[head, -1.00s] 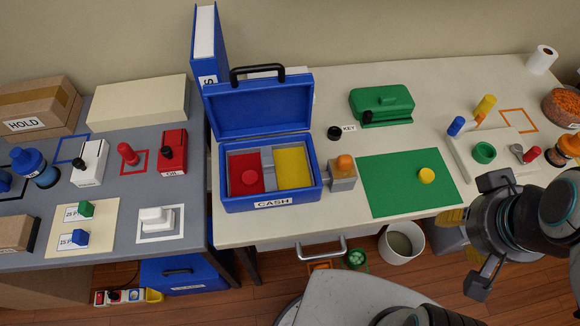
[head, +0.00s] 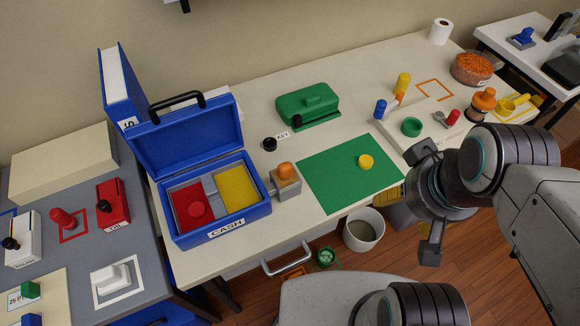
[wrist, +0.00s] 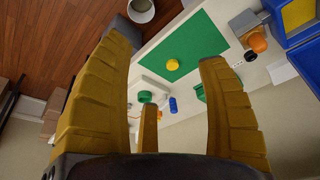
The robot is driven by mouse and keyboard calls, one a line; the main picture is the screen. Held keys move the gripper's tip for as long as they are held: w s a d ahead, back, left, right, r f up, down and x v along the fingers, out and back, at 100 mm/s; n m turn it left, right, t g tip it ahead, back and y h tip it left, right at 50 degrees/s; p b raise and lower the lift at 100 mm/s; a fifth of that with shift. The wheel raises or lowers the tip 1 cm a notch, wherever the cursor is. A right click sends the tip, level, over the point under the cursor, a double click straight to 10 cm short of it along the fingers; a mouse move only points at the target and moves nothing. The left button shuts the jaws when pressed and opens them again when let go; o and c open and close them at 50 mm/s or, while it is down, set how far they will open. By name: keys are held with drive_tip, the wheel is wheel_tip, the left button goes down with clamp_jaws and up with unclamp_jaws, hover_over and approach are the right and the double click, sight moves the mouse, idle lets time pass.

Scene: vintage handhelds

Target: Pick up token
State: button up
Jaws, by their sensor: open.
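The likely token is a round yellow disc (head: 365,161) on a green mat (head: 325,190) on the cream table. My gripper (head: 428,200) is open, with its jaws apart, to the right of the mat and in front of the table edge. It is apart from the disc.
Behind are a green case (head: 307,104) and a black knob (head: 269,144). A cream board (head: 400,147) with a green ring (head: 411,127) lies right. A bin (head: 363,230) stands below on the floor.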

drive_tip(key=n+g+b, duration=0.4)
drive_tip(key=g, duration=0.2)
approach(366, 160)
drive_tip(key=s+f, duration=0.1)
drive_tip(key=s, duration=0.1)
drive_tip(key=s+f, duration=0.2)
drive_tip(key=s, duration=0.1)
drive_tip(key=s+f, duration=0.2)
drive_tip(key=s, duration=0.1)
drive_tip(key=shift+s+a+f, duration=0.1)
drive_tip(key=shift+s, duration=0.05)
drive_tip(key=w+r+n, duration=0.1)
drive_tip(key=w+n, duration=0.1)
drive_tip(key=w+r+n+t, duration=0.1)
drive_tip(key=w+n, duration=0.1)
drive_tip(key=w+n+t, duration=0.1)
drive_tip(key=w, duration=0.1)
drive_tip(key=shift+w+r+n, duration=0.1)
drive_tip(key=shift+r+n, duration=0.3)
drive_tip(key=n, duration=0.5)
drive_tip(key=shift+f, duration=0.55)
drive_tip(key=shift+w+f, duration=0.1)
drive_tip(key=shift+f, duration=3)
drive_tip(key=shift+c, duration=0.2)
